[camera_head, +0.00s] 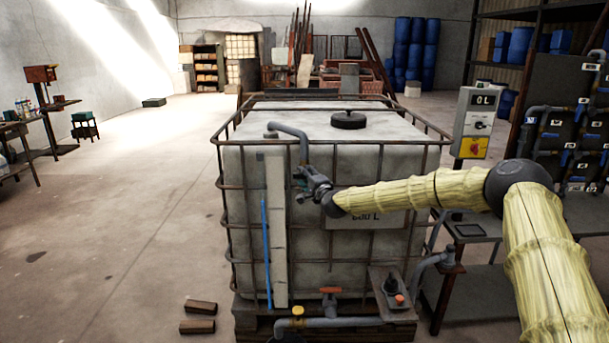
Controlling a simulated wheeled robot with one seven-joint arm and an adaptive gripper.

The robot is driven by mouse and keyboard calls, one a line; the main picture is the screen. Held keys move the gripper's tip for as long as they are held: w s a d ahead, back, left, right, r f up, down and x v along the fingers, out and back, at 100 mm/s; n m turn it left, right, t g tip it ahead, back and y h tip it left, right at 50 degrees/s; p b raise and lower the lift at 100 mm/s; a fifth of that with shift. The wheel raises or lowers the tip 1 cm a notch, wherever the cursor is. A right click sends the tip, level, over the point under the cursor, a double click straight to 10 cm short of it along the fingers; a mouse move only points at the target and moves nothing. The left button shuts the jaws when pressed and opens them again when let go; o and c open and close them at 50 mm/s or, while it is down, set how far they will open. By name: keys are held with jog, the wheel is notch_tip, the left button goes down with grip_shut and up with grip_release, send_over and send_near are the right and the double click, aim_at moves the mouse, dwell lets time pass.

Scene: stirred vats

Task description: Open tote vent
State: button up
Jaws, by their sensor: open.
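The tote (390,250) is a large white caged tank in the middle of the view, marked with a label partly hidden by my arm. A grey bent pipe (290,130) comes over its top front edge and runs down the front face. A black round lid (348,121) sits on the top. My gripper (302,182) is open at the lower end of the bent pipe, in front of the tote's front face. A small teal part shows by the fingers; I cannot tell whether they touch it. Which fitting is the vent is not clear.
A grey control box (474,123) with a yellow switch plate stands right of the tote. Two wooden blocks (198,316) lie on the floor at front left. The left floor is mostly clear.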

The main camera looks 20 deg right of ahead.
jog(key=shift+w, duration=0.5)
grip_shut()
